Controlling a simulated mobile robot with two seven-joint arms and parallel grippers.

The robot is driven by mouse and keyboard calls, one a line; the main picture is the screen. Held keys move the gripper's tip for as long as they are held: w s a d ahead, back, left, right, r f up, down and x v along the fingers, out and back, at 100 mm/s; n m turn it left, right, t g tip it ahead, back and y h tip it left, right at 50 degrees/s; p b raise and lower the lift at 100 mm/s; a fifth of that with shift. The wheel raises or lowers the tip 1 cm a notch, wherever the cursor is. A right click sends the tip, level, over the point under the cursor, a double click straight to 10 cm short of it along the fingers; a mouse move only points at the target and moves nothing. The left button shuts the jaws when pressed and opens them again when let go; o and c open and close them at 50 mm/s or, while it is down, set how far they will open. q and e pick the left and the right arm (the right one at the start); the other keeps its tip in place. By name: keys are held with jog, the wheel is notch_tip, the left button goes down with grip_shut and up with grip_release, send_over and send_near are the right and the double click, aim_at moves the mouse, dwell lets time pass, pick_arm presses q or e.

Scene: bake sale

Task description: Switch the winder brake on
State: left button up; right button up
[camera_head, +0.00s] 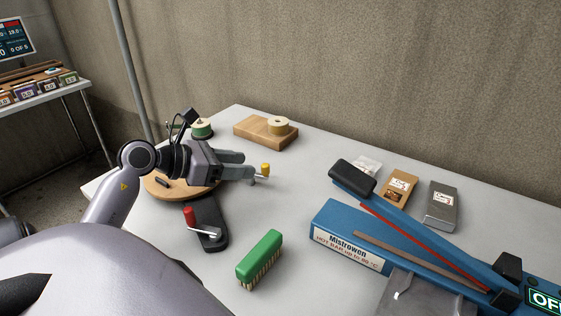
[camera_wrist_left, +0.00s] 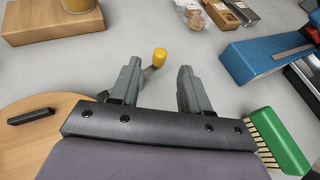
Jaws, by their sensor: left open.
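The winder has a round wooden disc (camera_head: 160,190), a black base (camera_head: 212,218) and a red-handled crank (camera_head: 190,216). A small grey lever with a yellow knob (camera_head: 265,169) stands at its far right side. I cannot tell from its pose whether the brake is on. My left gripper (camera_head: 245,166) reaches over the disc, its fingers pointing at the knob. In the left wrist view, the left gripper (camera_wrist_left: 160,82) is open and empty. The yellow knob (camera_wrist_left: 160,57) shows just beyond the fingertips, nearer the left finger. The lever's lower part is partly hidden by that finger.
A green brush (camera_head: 260,255) lies right of the crank. A blue heat sealer (camera_head: 335,222) and several small packs (camera_head: 398,186) fill the right. A wooden block with a spool (camera_head: 255,134) and a green spool (camera_head: 202,129) stand behind. The tabletop right of the knob is clear.

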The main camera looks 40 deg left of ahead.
aim_at(263, 166)
pick_arm(q)
jog(key=shift+x, duration=3.5)
jog(key=shift+r, duration=0.1)
grip_shut()
